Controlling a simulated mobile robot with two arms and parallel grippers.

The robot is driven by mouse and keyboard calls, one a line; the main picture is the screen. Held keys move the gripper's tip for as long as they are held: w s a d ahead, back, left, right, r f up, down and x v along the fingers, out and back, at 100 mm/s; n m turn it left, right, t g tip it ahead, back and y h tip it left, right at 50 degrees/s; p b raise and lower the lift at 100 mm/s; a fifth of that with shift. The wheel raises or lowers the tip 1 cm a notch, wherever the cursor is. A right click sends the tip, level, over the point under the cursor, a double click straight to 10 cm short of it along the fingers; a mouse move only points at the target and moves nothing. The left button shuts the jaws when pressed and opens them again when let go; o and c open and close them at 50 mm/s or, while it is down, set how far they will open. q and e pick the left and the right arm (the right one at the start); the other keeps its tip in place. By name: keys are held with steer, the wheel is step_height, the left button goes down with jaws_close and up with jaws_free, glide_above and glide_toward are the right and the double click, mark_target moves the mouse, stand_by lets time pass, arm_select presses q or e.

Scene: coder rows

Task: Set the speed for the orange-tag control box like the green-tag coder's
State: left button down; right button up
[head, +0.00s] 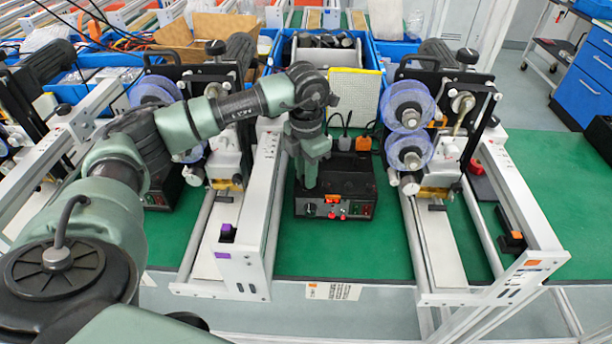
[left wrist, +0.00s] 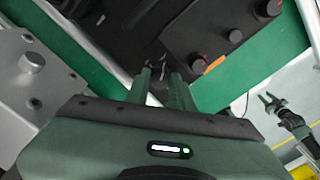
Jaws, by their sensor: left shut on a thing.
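The orange-tag control box (head: 350,187) is a black box on the green table between two coders. Its front has a dark dial knob (head: 310,209) at the left and red and green controls to the right. My left gripper (head: 308,188) points down at the box's left front and is shut on the knob; the fingers (left wrist: 160,78) partly hide the grip. No green-tag coder can be made out.
An orange-tagged coder (head: 533,263) with clear blue reels stands at the right. A purple-tagged coder (head: 222,256) stands close left of the box. Blue bins (head: 395,52) line the back. Green table (head: 395,262) is clear in front of the box.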

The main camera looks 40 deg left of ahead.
arm_select(q)
steer(key=shift+r, duration=0.1)
stand_by(0.4)
steer(key=c, duration=1.5)
jaws_free()
step_height(320, 180, up, 8)
steer(key=shift+f+b, duration=0.15)
steer(key=shift+b, duration=0.7)
